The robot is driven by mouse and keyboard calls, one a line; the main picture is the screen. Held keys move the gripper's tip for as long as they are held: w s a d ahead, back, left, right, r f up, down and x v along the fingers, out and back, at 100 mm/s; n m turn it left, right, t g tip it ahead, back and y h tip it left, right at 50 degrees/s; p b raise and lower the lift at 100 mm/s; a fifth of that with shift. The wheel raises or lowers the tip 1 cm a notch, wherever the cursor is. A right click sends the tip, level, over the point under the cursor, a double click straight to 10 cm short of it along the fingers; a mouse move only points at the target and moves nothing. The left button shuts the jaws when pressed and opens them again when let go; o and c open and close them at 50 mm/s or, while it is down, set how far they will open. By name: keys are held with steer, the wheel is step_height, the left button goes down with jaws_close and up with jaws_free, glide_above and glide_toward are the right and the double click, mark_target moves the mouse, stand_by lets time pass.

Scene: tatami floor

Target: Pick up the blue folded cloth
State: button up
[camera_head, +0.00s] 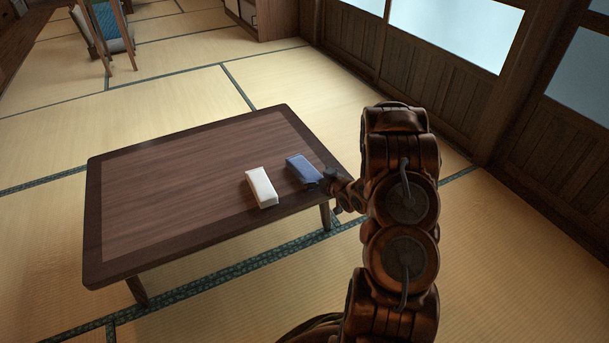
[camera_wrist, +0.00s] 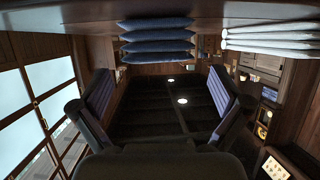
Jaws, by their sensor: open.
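The blue folded cloth (camera_head: 302,169) lies on the low wooden table (camera_head: 170,185), near its right edge. In the wrist view the blue cloth (camera_wrist: 157,40) shows as a stack of folded layers at the top, ahead of my fingers and between them from side to side. My gripper (camera_head: 330,180) is at the table's right edge, close beside the cloth; the arm partly hides it in the head view. In the wrist view my gripper (camera_wrist: 160,100) has its two fingers wide apart with nothing between them.
A white folded cloth (camera_head: 262,188) lies just left of the blue one; it also shows at the upper right of the wrist view (camera_wrist: 270,38). The table's left part is bare. Tatami floor surrounds the table. A chair (camera_head: 108,32) stands at the back left.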

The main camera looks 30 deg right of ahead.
mark_target(308, 171)
steer(key=b+x, duration=0.2)
steer(key=x, duration=0.4)
steer(key=shift+w+b, duration=0.3)
steer(key=shift+w, duration=0.05)
steer(key=shift+c, duration=0.3)
steer(key=c, duration=1.2)
